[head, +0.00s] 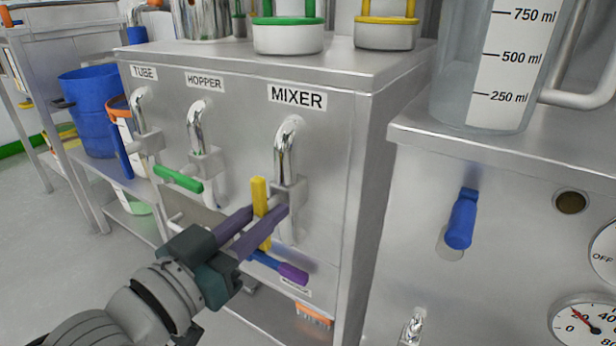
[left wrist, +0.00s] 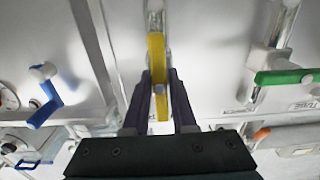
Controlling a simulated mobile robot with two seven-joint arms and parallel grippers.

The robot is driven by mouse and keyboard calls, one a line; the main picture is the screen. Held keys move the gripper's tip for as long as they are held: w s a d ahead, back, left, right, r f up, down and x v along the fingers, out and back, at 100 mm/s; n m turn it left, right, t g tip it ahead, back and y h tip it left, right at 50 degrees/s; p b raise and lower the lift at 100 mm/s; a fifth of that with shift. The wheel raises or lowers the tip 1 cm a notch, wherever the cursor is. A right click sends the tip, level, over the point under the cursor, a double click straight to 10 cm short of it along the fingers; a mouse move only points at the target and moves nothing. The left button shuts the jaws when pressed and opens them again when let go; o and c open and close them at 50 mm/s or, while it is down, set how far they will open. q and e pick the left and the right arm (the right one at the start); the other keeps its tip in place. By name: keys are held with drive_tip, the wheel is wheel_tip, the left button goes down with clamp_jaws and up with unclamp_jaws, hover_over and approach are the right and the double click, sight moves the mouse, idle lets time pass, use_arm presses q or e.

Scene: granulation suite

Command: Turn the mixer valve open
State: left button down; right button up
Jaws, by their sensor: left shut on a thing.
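The mixer valve has a yellow handle (head: 259,190) below the MIXER label (head: 297,97) and a curved chrome pipe (head: 288,145). The handle stands upright, roughly in line with the pipe. My left gripper (head: 262,213) has its purple fingers on either side of the handle and is shut on it, with the handle's ends showing above and below. In the left wrist view the yellow handle (left wrist: 156,55) runs lengthwise between the two fingers. My right gripper is in neither view.
A green valve handle (head: 178,179) lies sideways at left. A blue and purple handle (head: 292,273) sits just below my fingers. At right, a blue valve handle (head: 462,220) is on another steel cabinet, under a clear measuring jug (head: 480,90). A blue bin (head: 88,105) stands at left.

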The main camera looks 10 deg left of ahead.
use_arm(q)
drive_tip(key=c, duration=0.7)
unclamp_jaws()
drive_tip(key=shift+s, duration=0.1)
drive_tip(key=shift+s+a, duration=0.1)
drive_tip(key=shift+s, duration=0.15)
drive_tip(key=p+v, duration=0.3)
drive_tip(key=v, duration=0.6)
drive_tip(key=shift+s, duration=0.1)
